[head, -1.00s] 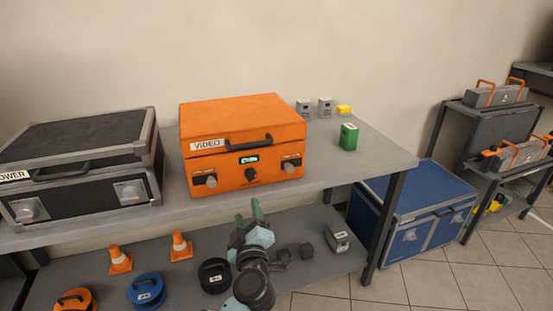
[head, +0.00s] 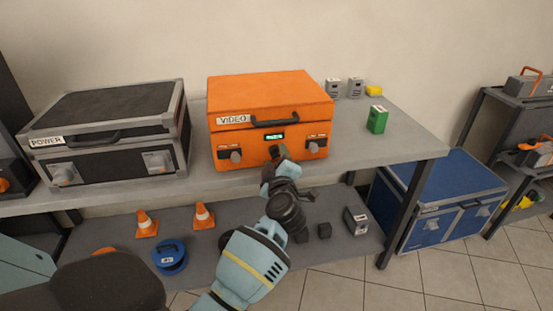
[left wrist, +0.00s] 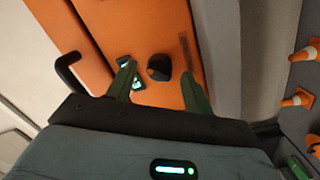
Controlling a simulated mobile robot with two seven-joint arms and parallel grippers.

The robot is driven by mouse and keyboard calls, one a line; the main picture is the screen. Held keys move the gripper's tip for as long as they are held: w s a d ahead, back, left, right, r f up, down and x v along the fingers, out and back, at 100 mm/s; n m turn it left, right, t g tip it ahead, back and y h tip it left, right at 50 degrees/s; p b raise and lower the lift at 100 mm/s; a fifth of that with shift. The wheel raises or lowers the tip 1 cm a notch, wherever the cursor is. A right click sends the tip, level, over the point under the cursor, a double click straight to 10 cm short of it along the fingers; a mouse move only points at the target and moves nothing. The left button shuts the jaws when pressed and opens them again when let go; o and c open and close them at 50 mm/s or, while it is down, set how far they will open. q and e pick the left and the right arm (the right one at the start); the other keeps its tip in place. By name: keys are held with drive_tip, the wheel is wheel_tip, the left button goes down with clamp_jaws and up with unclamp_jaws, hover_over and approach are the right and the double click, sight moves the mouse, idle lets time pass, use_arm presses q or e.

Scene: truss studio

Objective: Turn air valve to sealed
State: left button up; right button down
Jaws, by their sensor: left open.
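The orange case (head: 262,92) marked VIDEO stands on the upper shelf, lid shut. On its front are a small lit display (head: 274,136), a latch at each side and a round dark knob, likely the air valve. The knob (left wrist: 159,67) shows in the left wrist view between and just beyond my fingertips, with a small orange-red mark on it. My left gripper (head: 278,155) is at the case front, over the knob, which it mostly hides in the head view. In the left wrist view my gripper (left wrist: 158,84) is open, one green finger either side of the knob. My right gripper is not in view.
A black POWER case (head: 108,130) stands to the left. The case's handle (head: 275,120) juts out above the knob. A green box (head: 377,119) and small grey blocks sit to the right. Cones, a blue round case (head: 169,256) and small dark blocks are on the lower shelf.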

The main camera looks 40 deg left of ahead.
use_arm(q)
drive_tip(key=shift+w+a, duration=0.35)
drive_tip(key=shift+w, duration=0.05)
drive_tip(key=c, duration=0.9)
drive_tip(key=shift+c, duration=0.2)
